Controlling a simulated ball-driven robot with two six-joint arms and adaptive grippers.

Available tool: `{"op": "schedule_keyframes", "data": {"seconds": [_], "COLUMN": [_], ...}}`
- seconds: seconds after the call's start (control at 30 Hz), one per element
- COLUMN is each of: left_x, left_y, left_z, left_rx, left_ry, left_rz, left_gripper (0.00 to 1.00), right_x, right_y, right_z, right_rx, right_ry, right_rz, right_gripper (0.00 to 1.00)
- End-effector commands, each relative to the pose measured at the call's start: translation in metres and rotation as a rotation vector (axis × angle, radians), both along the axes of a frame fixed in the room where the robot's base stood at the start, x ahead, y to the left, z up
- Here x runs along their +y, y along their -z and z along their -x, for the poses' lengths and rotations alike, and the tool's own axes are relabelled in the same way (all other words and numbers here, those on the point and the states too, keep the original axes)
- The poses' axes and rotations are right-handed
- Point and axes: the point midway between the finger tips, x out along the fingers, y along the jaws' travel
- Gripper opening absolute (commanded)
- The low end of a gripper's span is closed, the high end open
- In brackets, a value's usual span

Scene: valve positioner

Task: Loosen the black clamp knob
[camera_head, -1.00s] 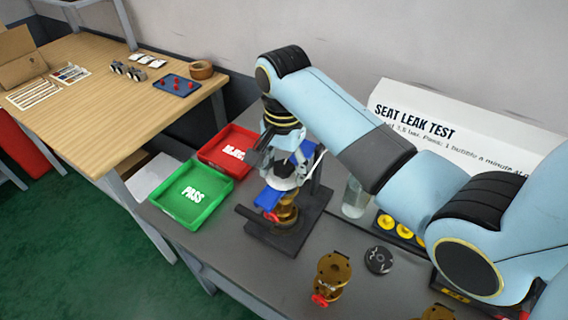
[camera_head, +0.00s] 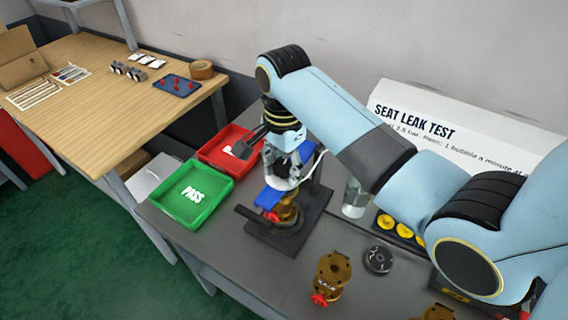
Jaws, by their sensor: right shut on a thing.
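The test fixture (camera_head: 318,200) is a black base and upright with blue parts, standing on the grey bench. A brass valve (camera_head: 289,211) with a red handle sits upright in it. My right gripper (camera_head: 283,181) points down over the top of the fixture, above the valve. It is shut at the place of the clamp knob. The black clamp knob itself is hidden by the fingers, and I cannot make out its shape. My left gripper is not in view.
A green PASS tray (camera_head: 193,226) and a red tray (camera_head: 209,153) lie left of the fixture. A loose brass valve (camera_head: 332,275), a black disc (camera_head: 378,260) and a clear glass (camera_head: 355,198) stand to the right. A white sign (camera_head: 465,125) stands behind.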

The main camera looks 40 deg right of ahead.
Motion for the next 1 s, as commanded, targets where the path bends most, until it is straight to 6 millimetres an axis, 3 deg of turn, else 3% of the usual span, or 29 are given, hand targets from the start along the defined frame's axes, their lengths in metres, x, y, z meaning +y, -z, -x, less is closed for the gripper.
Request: {"op": "schedule_keyframes", "data": {"seconds": [0.17, 0.8, 1.0], "left_x": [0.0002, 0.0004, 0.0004], "left_y": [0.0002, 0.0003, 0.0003], "left_z": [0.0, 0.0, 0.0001], "left_rx": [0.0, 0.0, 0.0], "left_ry": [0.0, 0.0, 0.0], "left_rz": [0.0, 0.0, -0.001], "left_gripper": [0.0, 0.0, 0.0], "right_x": [0.0003, 0.0005, 0.0006], "right_y": [0.0011, 0.0021, 0.0025], "right_z": [0.0009, 0.0017, 0.002], "right_rx": [0.002, 0.004, 0.004], "right_ry": [-0.05, -1.141, -1.206], "right_rz": [-0.001, -0.002, -0.003], "right_gripper": [0.0, 0.0, 0.0]}}
